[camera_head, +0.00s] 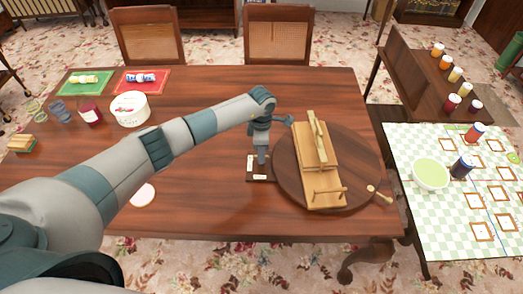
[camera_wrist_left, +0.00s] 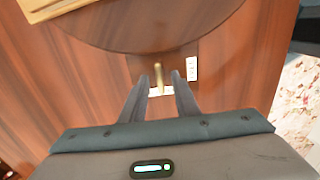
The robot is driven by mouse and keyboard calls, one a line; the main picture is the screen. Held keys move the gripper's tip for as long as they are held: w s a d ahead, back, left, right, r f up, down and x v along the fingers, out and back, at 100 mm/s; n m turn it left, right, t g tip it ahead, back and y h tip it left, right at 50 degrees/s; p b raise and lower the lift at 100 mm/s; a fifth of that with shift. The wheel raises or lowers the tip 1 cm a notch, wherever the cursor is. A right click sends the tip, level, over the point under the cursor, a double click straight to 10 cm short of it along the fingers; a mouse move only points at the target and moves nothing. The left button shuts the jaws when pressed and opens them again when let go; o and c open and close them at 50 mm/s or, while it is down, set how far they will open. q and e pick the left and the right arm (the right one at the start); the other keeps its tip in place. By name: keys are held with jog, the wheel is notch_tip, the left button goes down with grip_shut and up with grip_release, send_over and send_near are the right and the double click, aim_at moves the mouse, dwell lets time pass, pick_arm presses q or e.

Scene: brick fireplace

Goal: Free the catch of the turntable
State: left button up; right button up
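The turntable (camera_head: 355,185) is a round dark wooden disc on the right part of the table; its edge also shows in the left wrist view (camera_wrist_left: 150,35). A wooden board with upright pieces (camera_head: 322,185) lies on it. The catch (camera_wrist_left: 161,76) is a small brass-coloured lever on a dark base plate (camera_head: 251,175) with white labels, beside the disc's left edge. My left gripper (camera_head: 262,158) points down over the plate. In the left wrist view it (camera_wrist_left: 161,84) is open, one finger on each side of the lever; I cannot tell whether they touch it. My right gripper is not in view.
A small peg-like piece (camera_head: 379,195) lies at the disc's right edge. A white tub (camera_head: 130,108), cups and two mats (camera_head: 84,82) stand at the table's left. A side table with a green bowl (camera_head: 430,175) stands right. The table's middle is mostly clear beneath my left arm.

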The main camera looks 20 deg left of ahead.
pick_arm(q)
jog(key=shift+f, duration=0.1)
jog(key=shift+c, duration=0.3)
grip_shut()
